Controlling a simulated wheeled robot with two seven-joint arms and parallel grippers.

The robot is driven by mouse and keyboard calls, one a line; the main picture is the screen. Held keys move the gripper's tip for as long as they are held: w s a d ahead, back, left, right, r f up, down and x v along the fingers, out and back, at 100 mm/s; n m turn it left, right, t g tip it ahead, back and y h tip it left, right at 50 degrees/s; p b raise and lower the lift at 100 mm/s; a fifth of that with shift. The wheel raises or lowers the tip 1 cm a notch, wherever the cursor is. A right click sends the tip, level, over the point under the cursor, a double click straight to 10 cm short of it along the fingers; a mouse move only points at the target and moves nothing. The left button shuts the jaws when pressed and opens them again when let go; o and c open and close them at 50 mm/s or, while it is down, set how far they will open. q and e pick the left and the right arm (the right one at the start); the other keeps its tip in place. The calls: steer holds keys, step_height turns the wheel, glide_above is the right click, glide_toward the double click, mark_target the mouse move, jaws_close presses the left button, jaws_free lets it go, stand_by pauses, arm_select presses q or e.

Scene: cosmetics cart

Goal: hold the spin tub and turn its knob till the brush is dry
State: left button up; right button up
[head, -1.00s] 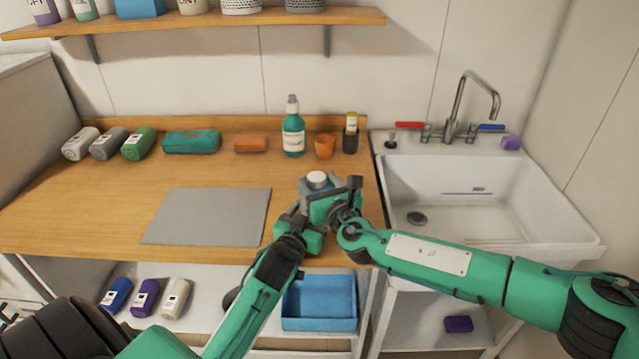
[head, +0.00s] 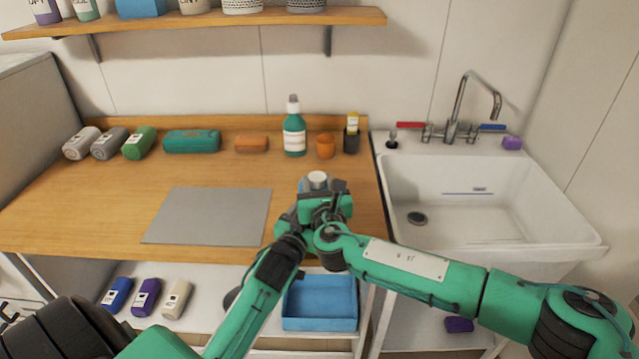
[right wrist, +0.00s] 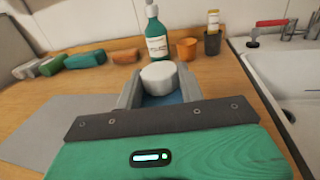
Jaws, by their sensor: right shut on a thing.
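The spin tub shows as a small blue patch (right wrist: 170,98) in the right wrist view, under its round white knob (right wrist: 158,74). The knob also shows in the head view (head: 317,179), near the worktop's front right. My right gripper (head: 322,192) is shut on the knob, its grey fingers on either side of it in the right wrist view. My left gripper (head: 292,222) is close beside the tub from the left. Its fingers are hidden, so I cannot tell its hold. Most of the tub is hidden by my grippers. I see no brush.
A grey mat (head: 205,216) lies left of the grippers. Behind stand a green pump bottle (head: 294,135), an orange cup (head: 325,147) and a dark holder (head: 351,141). A white sink (head: 480,200) is at right. A blue bin (head: 320,303) sits on the shelf below.

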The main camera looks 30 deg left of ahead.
stand_by(0.3)
steer(key=o, duration=1)
steer(key=v, duration=1.2)
steer(key=shift+s, duration=0.1)
steer(key=shift+a, duration=0.1)
